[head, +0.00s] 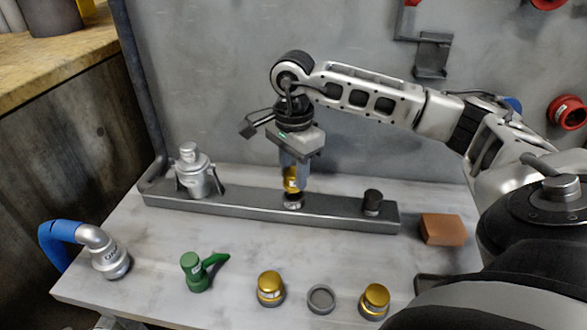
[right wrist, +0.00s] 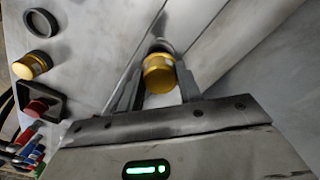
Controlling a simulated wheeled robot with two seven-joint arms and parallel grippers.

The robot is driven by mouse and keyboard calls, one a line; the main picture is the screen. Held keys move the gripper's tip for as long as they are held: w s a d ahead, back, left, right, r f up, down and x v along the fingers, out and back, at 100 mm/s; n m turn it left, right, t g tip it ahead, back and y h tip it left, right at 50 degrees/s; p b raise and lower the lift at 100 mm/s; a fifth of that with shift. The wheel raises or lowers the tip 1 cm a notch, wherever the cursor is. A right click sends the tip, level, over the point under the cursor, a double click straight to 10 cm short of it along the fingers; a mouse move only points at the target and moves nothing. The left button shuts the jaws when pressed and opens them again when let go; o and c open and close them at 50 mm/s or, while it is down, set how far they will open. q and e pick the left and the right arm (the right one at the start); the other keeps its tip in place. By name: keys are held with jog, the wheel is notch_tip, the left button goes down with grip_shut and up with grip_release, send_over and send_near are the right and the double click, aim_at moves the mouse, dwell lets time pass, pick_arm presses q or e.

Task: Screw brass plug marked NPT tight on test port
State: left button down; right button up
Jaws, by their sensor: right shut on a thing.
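My right gripper (head: 293,170) points down over the middle of the grey manifold bar and is shut on a brass plug (head: 291,182). In the right wrist view the plug (right wrist: 159,73) sits between the two fingers (right wrist: 158,90). The plug is upright, directly above the middle port (head: 292,201), its lower end at or touching the port's top; how far it is seated cannot be told. Its pale label is too small to read. Two more brass plugs (head: 270,288) (head: 374,300) stand at the table front. My left gripper is not in view.
The manifold bar (head: 240,208) also carries a silver fitting (head: 197,172) at left and a black cap (head: 372,201) at right. In front are a blue hose coupling (head: 108,255), a green levered fitting (head: 197,270) and an empty grey ring (head: 321,299). An orange block (head: 441,229) lies right.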

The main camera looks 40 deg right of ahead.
jog(key=shift+f, duration=0.4)
jog(key=shift+f+b, duration=0.55)
jog(key=shift+b, duration=0.2)
dwell(1.0)
jog(key=shift+f+b, duration=0.25)
jog(key=shift+b, duration=0.05)
jog(key=o, duration=0.4)
jog(key=c, duration=0.4)
jog(key=m, duration=0.5)
jog(key=shift+c, duration=0.2)
